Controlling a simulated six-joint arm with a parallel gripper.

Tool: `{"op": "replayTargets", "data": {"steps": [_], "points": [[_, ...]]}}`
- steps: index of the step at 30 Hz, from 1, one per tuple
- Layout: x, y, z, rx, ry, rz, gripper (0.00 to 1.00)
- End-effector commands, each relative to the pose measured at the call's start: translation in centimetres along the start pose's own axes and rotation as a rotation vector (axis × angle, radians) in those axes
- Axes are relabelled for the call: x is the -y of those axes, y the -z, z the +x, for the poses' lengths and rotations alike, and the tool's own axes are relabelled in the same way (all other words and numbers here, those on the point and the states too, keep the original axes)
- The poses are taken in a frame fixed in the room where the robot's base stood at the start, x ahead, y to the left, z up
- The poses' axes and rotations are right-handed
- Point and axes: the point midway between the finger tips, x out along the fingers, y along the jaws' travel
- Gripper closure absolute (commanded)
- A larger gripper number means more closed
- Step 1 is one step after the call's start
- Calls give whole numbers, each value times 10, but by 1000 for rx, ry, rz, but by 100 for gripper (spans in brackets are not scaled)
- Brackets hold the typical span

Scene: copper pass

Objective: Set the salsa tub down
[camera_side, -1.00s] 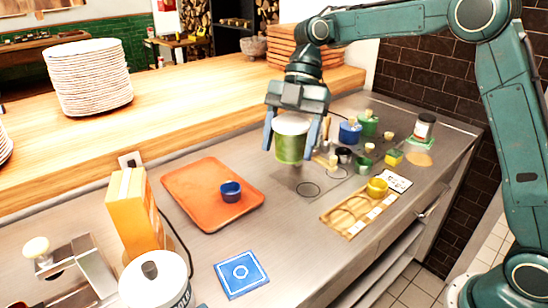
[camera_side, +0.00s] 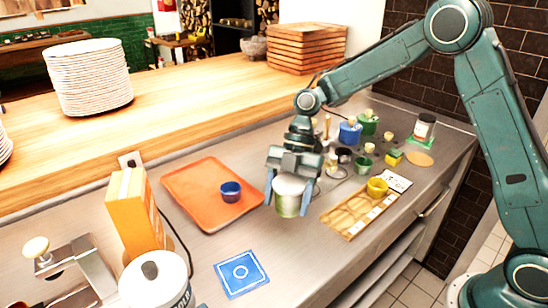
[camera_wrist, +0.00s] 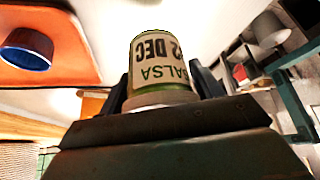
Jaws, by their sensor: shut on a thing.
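The salsa tub (camera_side: 289,198) is green with a pale lid. My gripper (camera_side: 290,200) is shut on it, a finger on each side, between the orange tray and the wooden rack in the side view. In the wrist view the tub (camera_wrist: 158,65) shows a label reading "SALSA" and "2 DEC", upside down, between my fingers. I cannot tell whether the tub's base touches the steel counter (camera_side: 310,245).
An orange tray (camera_side: 185,190) with a blue cup (camera_side: 231,191) lies to the left. A blue tile (camera_side: 241,273) lies in front. A wooden rack (camera_side: 350,218) with a yellow cup (camera_side: 377,187) is to the right. Several small pots stand behind.

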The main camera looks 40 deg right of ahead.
Motion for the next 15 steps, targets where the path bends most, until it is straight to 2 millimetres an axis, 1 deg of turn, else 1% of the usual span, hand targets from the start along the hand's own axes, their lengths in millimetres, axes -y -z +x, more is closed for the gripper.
{"op": "replayTargets", "data": {"steps": [3, 11, 15], "points": [[-1, -3, 6, -1, -1, -1, 65], [-1, -5, 9, -1, -1, 0, 65], [0, -11, 20, -1, 2, 0, 65]]}}
